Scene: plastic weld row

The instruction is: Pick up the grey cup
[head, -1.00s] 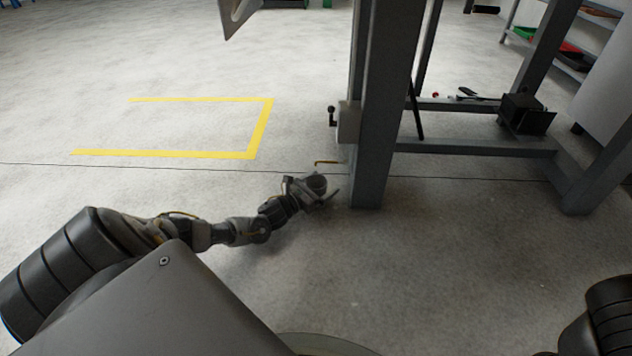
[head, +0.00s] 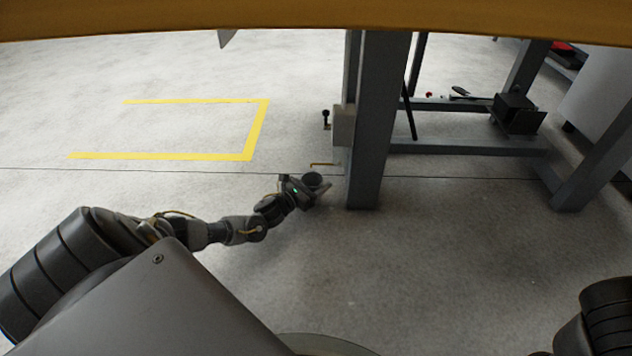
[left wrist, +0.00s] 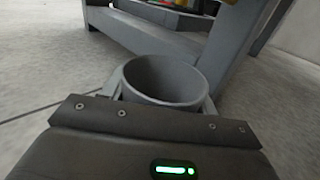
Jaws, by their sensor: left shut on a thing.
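The grey cup (left wrist: 165,82) is upright between the fingers of my left gripper in the left wrist view, with its open rim facing up and its inside empty. My left gripper (head: 318,187) is shut on the cup, one finger on each side. In the head view the cup (head: 313,178) is small and dark at the end of my left arm, just left of a grey metal post. The cup's lower part is hidden by the gripper. My right gripper is not in view; only part of my right arm shows at the lower right edge.
The grey post (head: 375,120) of a metal frame stands close to the right of my left gripper. A grey box with a black-knobbed lever (head: 326,118) is fixed to it. A yellow beam (head: 300,18) crosses the top. Yellow floor lines (head: 255,130) lie left; the floor in front is clear.

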